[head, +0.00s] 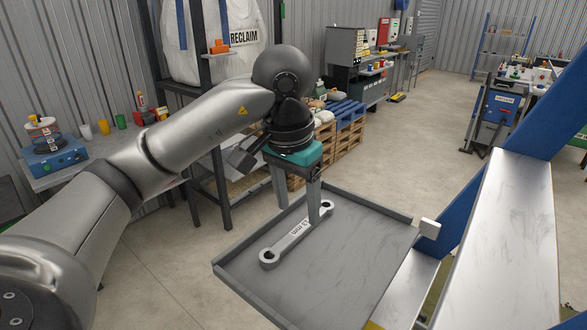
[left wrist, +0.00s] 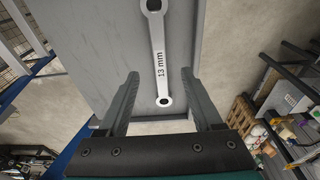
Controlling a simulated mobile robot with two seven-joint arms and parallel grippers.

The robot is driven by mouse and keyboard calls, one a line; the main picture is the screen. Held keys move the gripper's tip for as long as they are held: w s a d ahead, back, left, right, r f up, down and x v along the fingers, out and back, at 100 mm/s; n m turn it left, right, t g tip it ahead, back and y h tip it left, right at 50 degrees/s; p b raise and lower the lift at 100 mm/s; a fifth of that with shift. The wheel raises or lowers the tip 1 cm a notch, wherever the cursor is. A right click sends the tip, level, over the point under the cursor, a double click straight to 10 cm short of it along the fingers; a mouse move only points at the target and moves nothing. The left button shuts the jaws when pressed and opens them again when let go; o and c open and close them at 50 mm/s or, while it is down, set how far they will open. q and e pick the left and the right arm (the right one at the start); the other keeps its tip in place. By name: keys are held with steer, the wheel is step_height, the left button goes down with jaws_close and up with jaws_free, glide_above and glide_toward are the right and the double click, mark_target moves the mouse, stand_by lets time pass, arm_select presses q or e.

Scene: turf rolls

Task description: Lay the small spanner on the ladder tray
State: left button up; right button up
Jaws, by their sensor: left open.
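A grey spanner (head: 295,237) marked 13 mm lies flat on the ladder tray (head: 350,275), a grey tray with a low rim. It lies diagonally near the tray's left side. My left gripper (head: 297,214) is open and points down at the spanner's far end; one finger hides a bit of the spanner. In the left wrist view the spanner (left wrist: 157,45) runs between and beyond the open fingers of the left gripper (left wrist: 158,74), over the tray (left wrist: 100,50), with no finger visibly closed on it. My right gripper is not in view.
A blue ladder rail (head: 540,110) and a broad metal step (head: 505,240) stand right of the tray. A white block (head: 430,229) sits at the tray's right corner. A workbench (head: 70,175) with cups and a blue device is at left.

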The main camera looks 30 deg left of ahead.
mark_target(294, 235)
arm_select(q)
step_height(294, 235, up, 8)
steer(key=s+p, duration=0.1)
steer(key=shift+s+p, duration=0.15)
steer(key=shift+p, duration=0.25)
steer(key=shift+f, duration=0.1)
